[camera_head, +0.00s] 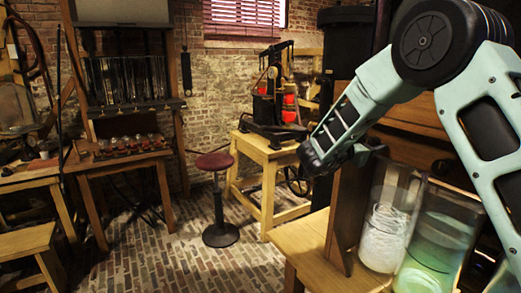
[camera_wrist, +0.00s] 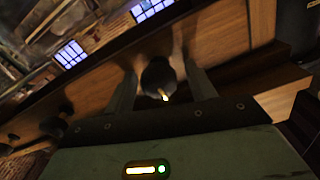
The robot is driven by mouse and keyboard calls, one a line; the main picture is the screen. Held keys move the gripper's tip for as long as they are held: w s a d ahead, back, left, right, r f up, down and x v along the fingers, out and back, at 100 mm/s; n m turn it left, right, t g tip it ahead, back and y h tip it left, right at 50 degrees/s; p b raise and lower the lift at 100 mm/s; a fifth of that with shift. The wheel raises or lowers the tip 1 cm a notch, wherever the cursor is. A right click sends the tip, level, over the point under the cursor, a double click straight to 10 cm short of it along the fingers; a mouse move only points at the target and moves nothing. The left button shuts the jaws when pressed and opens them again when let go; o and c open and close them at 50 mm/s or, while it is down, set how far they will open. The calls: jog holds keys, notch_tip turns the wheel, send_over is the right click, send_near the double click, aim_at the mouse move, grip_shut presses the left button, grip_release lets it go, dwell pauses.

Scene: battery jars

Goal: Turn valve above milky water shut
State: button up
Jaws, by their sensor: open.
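In the wrist view, a dark round valve knob (camera_wrist: 158,74) with a small bright yellowish tip sits on a wooden board, between the two fingers of my open gripper (camera_wrist: 160,80). The fingers stand apart on either side of it; I cannot tell whether either touches it. In the head view, a glass jar with whitish, milky contents (camera_head: 384,240) stands right of an upright wooden board (camera_head: 346,215). Beside it is a jar of cloudy greenish, glowing liquid (camera_head: 438,250). My arm hangs over them and hides the valve area; the fingertips are not clear there.
More dark knobs (camera_wrist: 56,126) line the board at left in the wrist view. The jars stand on a wooden bench (camera_head: 305,238). A red-topped stool (camera_head: 214,161) and a table with a machine (camera_head: 275,155) stand beyond. The brick floor between is open.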

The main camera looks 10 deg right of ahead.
jog(key=n+p, duration=0.1)
jog(key=p, duration=0.1)
jog(key=n+p, duration=0.1)
jog(key=p, duration=0.1)
jog(key=shift+r+n, duration=0.35)
jog(key=shift+n, duration=0.05)
jog(key=b+v, duration=0.7)
jog(key=v, duration=1.1)
jog(key=w+a+f+n+t+y+b, duration=0.2)
jog(key=a+n+t+y, duration=0.6)
jog(key=a+y, duration=0.6)
jog(key=shift+w+a+f+n+y, duration=0.35)
jog(key=shift+w+f+n+y, duration=0.15)
jog(key=shift+w+f+n, duration=0.2)
